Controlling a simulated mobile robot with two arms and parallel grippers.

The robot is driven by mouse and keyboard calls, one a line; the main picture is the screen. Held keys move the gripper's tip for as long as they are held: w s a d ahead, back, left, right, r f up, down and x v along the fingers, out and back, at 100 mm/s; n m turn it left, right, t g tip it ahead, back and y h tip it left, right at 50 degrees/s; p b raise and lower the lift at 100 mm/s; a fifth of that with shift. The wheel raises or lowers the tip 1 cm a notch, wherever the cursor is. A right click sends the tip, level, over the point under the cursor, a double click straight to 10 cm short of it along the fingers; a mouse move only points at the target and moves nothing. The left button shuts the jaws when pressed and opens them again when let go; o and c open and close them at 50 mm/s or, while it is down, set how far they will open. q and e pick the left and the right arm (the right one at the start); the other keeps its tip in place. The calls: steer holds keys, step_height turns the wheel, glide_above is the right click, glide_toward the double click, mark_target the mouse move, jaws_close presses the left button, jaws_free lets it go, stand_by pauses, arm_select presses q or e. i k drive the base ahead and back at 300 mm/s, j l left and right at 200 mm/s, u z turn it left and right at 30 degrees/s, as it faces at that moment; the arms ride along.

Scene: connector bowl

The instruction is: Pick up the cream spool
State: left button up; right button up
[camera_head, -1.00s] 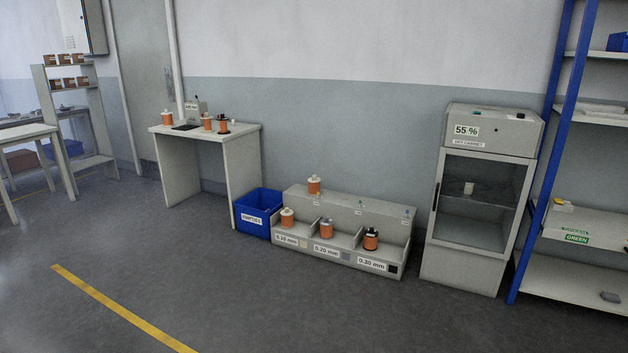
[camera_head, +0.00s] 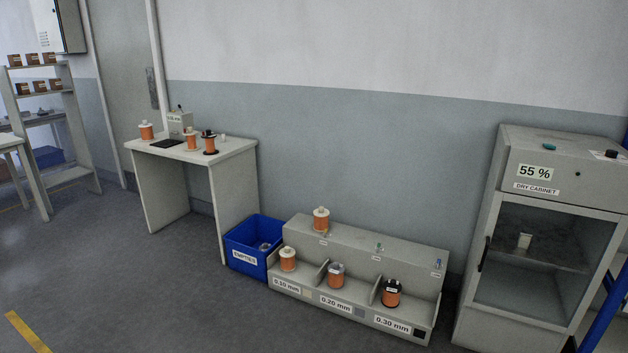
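One (camera_head: 146,131) stands upright at the left end of the small table (camera_head: 232,149). Another (camera_head: 321,219) stands on the upper ledge of the grey rack (camera_head: 300,231). A third (camera_head: 288,259) stands in the rack's left bay, labelled 0.10 mm. I cannot tell which of them is the one named. Neither of my grippers is in view.
A grey-flanged spool (camera_head: 336,275) and a black-flanged spool (camera_head: 391,292) stand in the other bays. Two more spools stand on the table. A blue bin (camera_head: 240,261) sits between table and rack. A dry cabinet (camera_head: 553,221) stands at right. The floor (camera_head: 180,300) in front is clear.

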mark_target(321, 215)
steer(key=i+j, duration=0.1)
steer(key=i, duration=2.25)
steer(key=l+z, duration=0.05)
steer(key=l, duration=0.05)
